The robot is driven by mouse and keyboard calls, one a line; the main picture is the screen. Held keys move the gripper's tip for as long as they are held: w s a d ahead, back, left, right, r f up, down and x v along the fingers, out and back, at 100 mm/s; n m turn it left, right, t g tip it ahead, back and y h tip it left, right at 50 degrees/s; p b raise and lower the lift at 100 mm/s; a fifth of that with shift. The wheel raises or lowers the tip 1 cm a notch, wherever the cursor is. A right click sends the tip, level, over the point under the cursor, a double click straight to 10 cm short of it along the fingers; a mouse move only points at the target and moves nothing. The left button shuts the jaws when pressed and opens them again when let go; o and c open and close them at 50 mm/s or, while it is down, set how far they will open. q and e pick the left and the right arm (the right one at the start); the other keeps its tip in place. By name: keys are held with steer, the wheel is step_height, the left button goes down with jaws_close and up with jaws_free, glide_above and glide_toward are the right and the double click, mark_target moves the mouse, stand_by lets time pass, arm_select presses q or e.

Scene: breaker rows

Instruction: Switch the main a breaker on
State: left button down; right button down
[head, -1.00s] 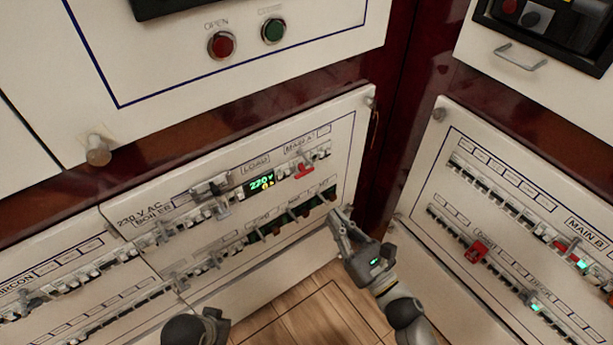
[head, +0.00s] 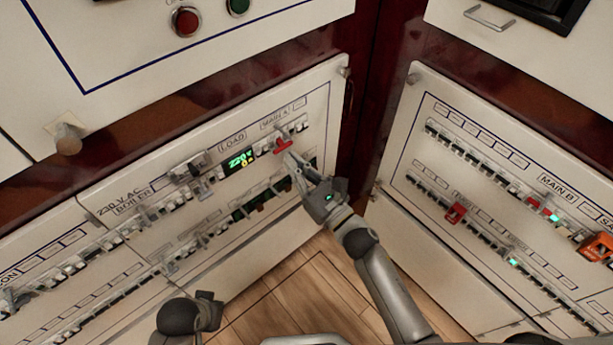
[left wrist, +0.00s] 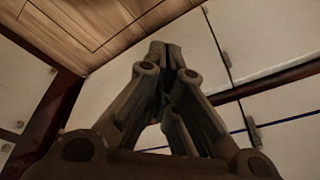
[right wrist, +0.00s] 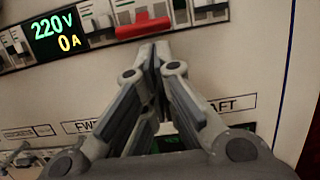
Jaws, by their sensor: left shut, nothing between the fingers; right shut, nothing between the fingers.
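The main A breaker has a red handle (head: 282,144) under the "MAIN A" label on the left panel; it also shows in the right wrist view (right wrist: 145,27). The display (head: 240,159) beside it reads 220 V and 0 A. My right gripper (head: 289,158) is shut and empty, its fingertips just below the red handle. In the right wrist view the fingertips (right wrist: 156,48) are close under the handle; I cannot tell whether they touch. My left gripper (left wrist: 165,52) is shut and empty, away from the breaker, facing plain panels and floor.
Rows of small breakers surround the handle, with a lower row (head: 262,200) beneath it. The right panel (head: 400,230) carries main B with a red handle (head: 540,207) and an orange device (head: 597,247). Wooden floor (head: 300,285) lies open between the panels.

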arm_select(q)
steer(key=shift+f, duration=0.2)
arm_select(e)
steer(key=shift+x, duration=0.75)
arm_select(q)
steer(key=shift+w+r, duration=0.15)
steer(key=shift+w, duration=0.05)
steer(key=s+f+p, duration=0.4)
steer(key=s+f, duration=0.2)
steer(key=f, duration=0.6)
steer(key=shift+a+f+g, duration=0.25)
steer(key=shift+a+g, duration=0.05)
steer(key=shift+g, duration=0.1)
arm_select(e)
steer(key=shift+s+d+r+g+h, duration=0.25)
steer(key=shift+s+r+g+h, duration=0.1)
steer(key=shift+g+h, duration=0.15)
arm_select(q)
steer(key=shift+f, duration=0.3)
